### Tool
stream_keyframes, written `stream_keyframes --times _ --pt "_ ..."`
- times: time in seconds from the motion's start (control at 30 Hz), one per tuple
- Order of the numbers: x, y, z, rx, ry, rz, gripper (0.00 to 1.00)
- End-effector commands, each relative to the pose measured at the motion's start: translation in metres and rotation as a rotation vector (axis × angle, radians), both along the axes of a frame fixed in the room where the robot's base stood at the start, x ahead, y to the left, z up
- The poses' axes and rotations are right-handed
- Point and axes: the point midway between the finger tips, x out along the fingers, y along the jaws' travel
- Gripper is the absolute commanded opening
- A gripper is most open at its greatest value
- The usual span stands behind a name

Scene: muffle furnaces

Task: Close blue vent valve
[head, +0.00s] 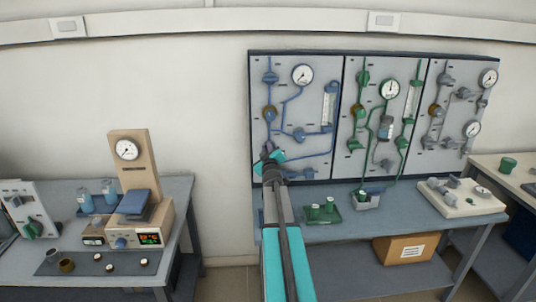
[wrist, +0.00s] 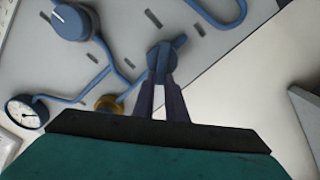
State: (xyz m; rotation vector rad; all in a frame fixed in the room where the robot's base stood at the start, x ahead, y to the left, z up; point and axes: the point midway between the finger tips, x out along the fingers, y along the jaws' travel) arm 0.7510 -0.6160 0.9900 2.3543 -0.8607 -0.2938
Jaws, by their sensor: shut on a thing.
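The blue-piped panel (head: 310,165) is the left one of three wall panels in the head view. My gripper (head: 268,160) reaches its lower left part. In the wrist view my gripper (wrist: 163,85) is shut on a small blue valve (wrist: 160,62), which I take to be the blue vent valve. Its bar handle points up and to the right in that view. The fingers hide the lower part of the valve, and in the head view my arm hides most of it.
A brass fitting (wrist: 108,103), a blue knob (wrist: 72,22) and a gauge (wrist: 24,112) are on the same panel. A bench (head: 335,233) below holds a green tray (head: 322,222). A green-piped panel (head: 376,168) is to the right.

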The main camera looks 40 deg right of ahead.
Motion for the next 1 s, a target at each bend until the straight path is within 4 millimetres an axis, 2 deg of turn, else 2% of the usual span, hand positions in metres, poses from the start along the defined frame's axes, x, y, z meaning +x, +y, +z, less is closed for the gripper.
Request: stream_keyframes --times 0.7,1.0 --pt "0.007 0.009 -0.016 -0.513 0.432 0.002 0.0" --pt "0.008 0.01 -0.02 -0.659 0.554 0.002 0.0"
